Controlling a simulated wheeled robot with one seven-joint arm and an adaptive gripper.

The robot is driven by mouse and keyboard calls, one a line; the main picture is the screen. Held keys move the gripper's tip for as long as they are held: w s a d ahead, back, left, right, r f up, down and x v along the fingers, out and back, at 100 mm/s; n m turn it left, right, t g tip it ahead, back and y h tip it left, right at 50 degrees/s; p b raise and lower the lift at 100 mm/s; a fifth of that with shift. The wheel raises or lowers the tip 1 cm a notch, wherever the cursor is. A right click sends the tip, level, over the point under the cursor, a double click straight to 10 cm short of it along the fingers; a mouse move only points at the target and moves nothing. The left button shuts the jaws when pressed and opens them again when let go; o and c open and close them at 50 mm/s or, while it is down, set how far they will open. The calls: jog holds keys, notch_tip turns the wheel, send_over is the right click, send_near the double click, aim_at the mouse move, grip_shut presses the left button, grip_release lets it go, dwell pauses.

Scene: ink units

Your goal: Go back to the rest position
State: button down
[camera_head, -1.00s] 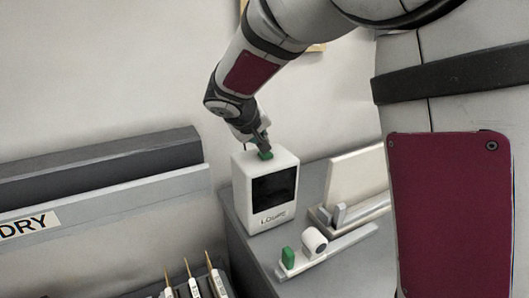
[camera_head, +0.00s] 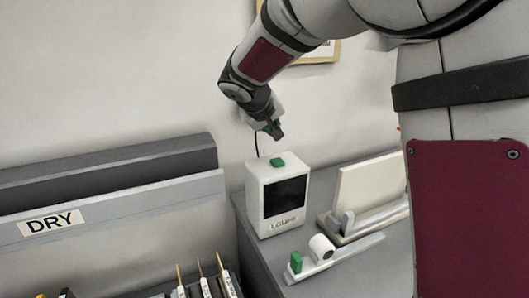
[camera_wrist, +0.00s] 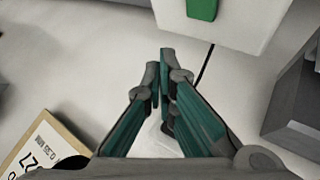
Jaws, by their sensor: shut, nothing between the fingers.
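My gripper (camera_head: 276,133) is shut and empty. It hangs above and slightly behind the white loupe box (camera_head: 262,208), apart from it. The box has a dark screen on its front and a green button (camera_head: 277,161) on top. In the wrist view my gripper (camera_wrist: 162,58) shows with its green-lined fingers together. The box (camera_wrist: 228,28) and its green button (camera_wrist: 203,8) are at the top of that view, beyond the fingertips.
The box stands on a grey counter (camera_head: 265,262). Beside it are a pale upright panel (camera_head: 370,185) and a small fixture with a green block (camera_head: 296,262). A grey rack with a DRY label (camera_head: 52,222) is at left. A framed picture (camera_head: 325,52) hangs behind my arm.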

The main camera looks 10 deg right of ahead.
jog(key=s+d+r+m+g+y, duration=0.1)
jog(key=s+d+r+y, duration=0.1)
jog(key=s, duration=1.2)
jog(key=s+d+r+m+g+y, duration=0.1)
jog(key=s+d+y, duration=0.1)
jog(key=s, duration=1.2)
jog(key=s+a+f+y, duration=0.1)
jog(key=s+a+f, duration=0.1)
jog(key=s, duration=0.7)
jog(key=shift+s+a+f+y, duration=0.2)
jog(key=shift+a+f+y, duration=0.1)
jog(key=shift+a, duration=0.25)
